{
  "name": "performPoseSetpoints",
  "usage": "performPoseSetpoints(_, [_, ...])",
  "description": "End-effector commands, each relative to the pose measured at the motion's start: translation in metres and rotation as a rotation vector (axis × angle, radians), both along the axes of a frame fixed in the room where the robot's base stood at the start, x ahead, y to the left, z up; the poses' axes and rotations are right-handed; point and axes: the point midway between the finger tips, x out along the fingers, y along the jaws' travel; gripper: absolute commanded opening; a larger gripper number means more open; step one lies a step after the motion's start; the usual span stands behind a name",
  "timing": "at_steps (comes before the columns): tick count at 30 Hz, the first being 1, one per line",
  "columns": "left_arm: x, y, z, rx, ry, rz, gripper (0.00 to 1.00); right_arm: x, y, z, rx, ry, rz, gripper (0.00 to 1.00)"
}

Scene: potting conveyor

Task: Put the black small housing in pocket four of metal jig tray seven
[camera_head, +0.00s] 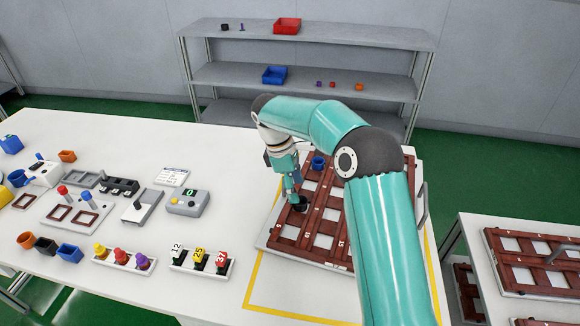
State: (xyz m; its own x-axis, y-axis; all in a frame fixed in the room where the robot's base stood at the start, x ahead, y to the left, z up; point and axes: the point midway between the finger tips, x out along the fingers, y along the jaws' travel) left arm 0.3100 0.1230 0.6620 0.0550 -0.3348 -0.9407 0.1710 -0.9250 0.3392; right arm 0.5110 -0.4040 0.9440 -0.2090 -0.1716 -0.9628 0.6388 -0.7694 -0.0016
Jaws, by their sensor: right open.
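A jig tray with red-brown bars (317,228) and pale pockets lies on the table at the right, partly hidden by my right arm. My right gripper (297,196) points down over its left side and is open. A small black round piece (300,205) shows right at the fingertips, low over or in a left pocket. It looks like the black small housing, but I cannot tell whether it touches the pocket floor. A blue housing (318,162) stands in a far pocket. The pocket numbers are too small to read surely. My left gripper is out of view.
Orange, black and blue housings (69,253) stand at the table's front left. Coloured knob rows (123,260), numbered blocks (201,262) and a control box (188,202) lie mid-table. Another jig tray (530,259) is on the right-hand table. A shelf with bins (305,75) stands behind.

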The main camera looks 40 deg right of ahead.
Motion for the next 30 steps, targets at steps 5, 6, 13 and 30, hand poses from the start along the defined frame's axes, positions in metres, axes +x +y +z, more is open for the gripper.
performPoseSetpoints(5, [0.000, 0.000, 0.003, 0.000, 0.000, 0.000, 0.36, 0.009, 0.007, 0.037, 0.000, -0.004, 0.001, 0.64])
performPoseSetpoints(6, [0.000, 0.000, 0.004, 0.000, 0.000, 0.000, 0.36, 0.011, 0.008, 0.045, 0.000, -0.003, 0.000, 0.64])
performPoseSetpoints(13, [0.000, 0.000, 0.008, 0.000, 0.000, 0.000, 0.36, 0.016, 0.012, 0.071, 0.000, -0.001, 0.000, 0.64])
performPoseSetpoints(30, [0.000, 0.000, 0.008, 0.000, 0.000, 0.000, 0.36, 0.016, 0.013, 0.075, 0.000, 0.001, -0.001, 0.64])
